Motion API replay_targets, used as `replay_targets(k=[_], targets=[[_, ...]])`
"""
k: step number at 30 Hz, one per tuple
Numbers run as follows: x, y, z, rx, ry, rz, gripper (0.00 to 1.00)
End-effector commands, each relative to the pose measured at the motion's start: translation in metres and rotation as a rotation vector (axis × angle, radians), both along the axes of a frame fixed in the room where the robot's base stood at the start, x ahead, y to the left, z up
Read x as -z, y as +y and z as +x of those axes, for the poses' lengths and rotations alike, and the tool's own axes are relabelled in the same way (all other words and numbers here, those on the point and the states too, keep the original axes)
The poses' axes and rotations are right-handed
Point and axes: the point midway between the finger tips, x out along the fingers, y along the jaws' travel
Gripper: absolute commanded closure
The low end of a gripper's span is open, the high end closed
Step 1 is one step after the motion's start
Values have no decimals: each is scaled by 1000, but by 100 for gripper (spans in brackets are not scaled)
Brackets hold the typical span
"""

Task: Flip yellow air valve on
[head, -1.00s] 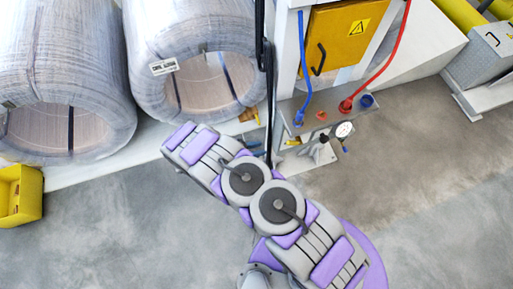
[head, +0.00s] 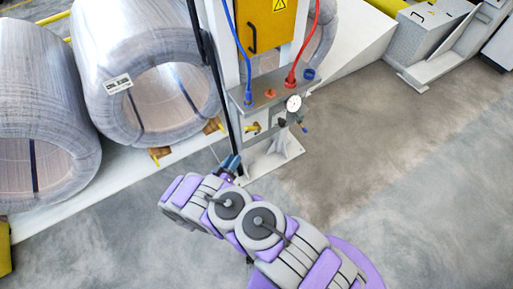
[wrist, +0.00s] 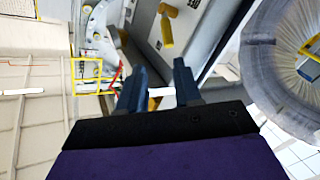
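The yellow air valve (head: 252,128) shows as a small yellow handle on the lower part of the machine, left of the round gauge. In the wrist view a yellow handle (wrist: 167,27) hangs from a grey panel, beyond my fingertips and between their lines. My gripper (wrist: 155,72) is open and empty, with its two dark blue fingers apart. In the head view my gripper (head: 231,164) is below and left of the valve, in front of the machine's base. The fingers do not appear to touch the handle. My arm hides part of the floor.
A round gauge (head: 293,103) on a stand is right of the valve. Blue (head: 238,50) and red (head: 300,45) hoses run down to the shelf. Large wrapped coils (head: 150,75) fill the left. Floor is clear at right.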

Motion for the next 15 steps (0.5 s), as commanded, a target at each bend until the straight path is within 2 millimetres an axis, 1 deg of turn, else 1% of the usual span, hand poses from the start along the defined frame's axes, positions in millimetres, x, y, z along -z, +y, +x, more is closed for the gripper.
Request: replay_targets(k=[1, 3, 6, 11, 15], targets=[[4, 3, 2, -14, -2, -13, 66], [5, 5, 5, -25, -3, -24, 66], [5, 3, 13, -25, -4, -27, 66], [5, -13, 36, -22, -3, -23, 66], [3, -30, 61, -21, -1, -14, 66]])
